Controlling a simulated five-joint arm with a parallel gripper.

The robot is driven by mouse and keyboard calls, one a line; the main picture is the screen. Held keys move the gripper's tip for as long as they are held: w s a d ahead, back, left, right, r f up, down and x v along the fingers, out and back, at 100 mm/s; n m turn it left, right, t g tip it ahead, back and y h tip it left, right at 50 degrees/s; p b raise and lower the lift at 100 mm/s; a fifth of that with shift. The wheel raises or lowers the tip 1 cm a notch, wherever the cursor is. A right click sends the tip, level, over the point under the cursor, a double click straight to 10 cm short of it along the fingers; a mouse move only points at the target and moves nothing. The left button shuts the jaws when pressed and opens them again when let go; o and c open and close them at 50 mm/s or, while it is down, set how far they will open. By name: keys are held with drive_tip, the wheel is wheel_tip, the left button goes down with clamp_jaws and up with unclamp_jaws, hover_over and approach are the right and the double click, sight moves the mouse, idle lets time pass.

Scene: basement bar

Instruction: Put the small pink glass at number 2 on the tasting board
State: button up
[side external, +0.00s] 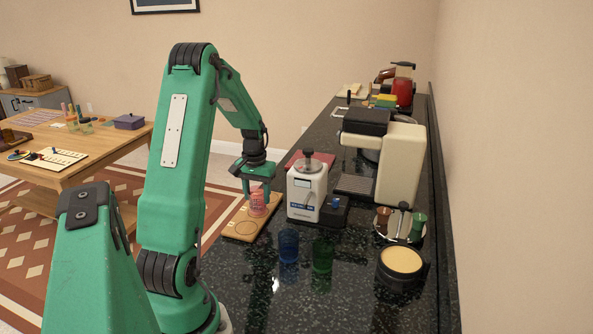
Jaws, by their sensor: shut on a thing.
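The small pink glass (257,205) is upright between the fingers of my gripper (259,193), which is shut on it. The glass is at the wooden tasting board (233,233), over its middle to far part. I cannot tell whether its base touches the board. A ring mark shows on the near part of the board, with no glass on it. The numbers on the board are too small to read, and the glass hides part of the board behind it.
A white grinder (306,191) stands close to the right of the board. A blue glass (288,246) and a green glass (322,255) stand nearer on the dark counter (350,300). A round tub (402,264) and a cream coffee machine (400,165) are further right.

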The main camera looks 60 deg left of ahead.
drive_tip(key=shift+f, duration=0.1)
drive_tip(key=o, duration=1.1)
drive_tip(key=shift+o, duration=0.2)
wheel_tip(320, 180, up, 12)
idle(0.5)
